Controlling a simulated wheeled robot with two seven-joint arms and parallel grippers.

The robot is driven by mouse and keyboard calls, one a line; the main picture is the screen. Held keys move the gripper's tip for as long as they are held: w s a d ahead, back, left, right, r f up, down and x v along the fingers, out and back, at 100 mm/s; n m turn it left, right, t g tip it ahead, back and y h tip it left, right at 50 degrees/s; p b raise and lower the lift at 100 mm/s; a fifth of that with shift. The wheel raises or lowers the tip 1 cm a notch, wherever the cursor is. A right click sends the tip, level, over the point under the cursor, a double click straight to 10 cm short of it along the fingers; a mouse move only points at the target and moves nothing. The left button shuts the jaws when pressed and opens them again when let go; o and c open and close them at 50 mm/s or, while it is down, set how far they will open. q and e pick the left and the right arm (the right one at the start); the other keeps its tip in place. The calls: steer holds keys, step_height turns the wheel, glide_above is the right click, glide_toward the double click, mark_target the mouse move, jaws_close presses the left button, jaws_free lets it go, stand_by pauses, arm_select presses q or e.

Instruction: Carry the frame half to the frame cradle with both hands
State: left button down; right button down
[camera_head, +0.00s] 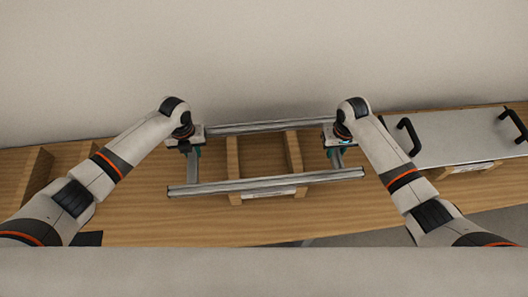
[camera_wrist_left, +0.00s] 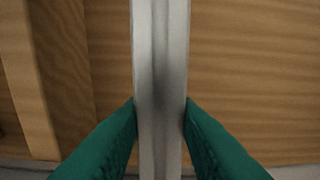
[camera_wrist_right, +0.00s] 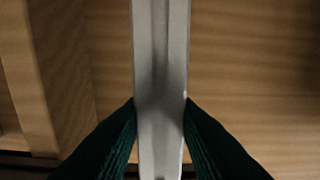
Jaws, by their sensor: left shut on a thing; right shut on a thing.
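The frame half (camera_head: 300,179) is a rectangle of grey metal profiles, with a long front rail, a long back rail and a short bar at each side. My left gripper (camera_head: 194,153) is shut on its left side bar, which runs between the green fingers in the left wrist view (camera_wrist_left: 160,110). My right gripper (camera_head: 333,152) is shut on its right side bar, also in the right wrist view (camera_wrist_right: 160,110). The wooden frame cradle (camera_head: 233,157) is below, between the side bars. The front rail partly covers it. Whether the frame touches the cradle I cannot tell.
A light metal panel (camera_head: 450,137) with two black handles lies at the right of the wooden table (camera_head: 200,228). Another wooden holder (camera_head: 38,172) stands at the left. A plain wall rises behind. The table front is clear.

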arm_select(q)
steer(key=shift+w+r, duration=0.15)
arm_select(e)
steer(key=shift+w+r, duration=0.15)
steer(key=shift+r, duration=0.05)
arm_select(q)
steer(key=shift+r, duration=0.15)
arm_select(e)
steer(key=shift+r, duration=0.1)
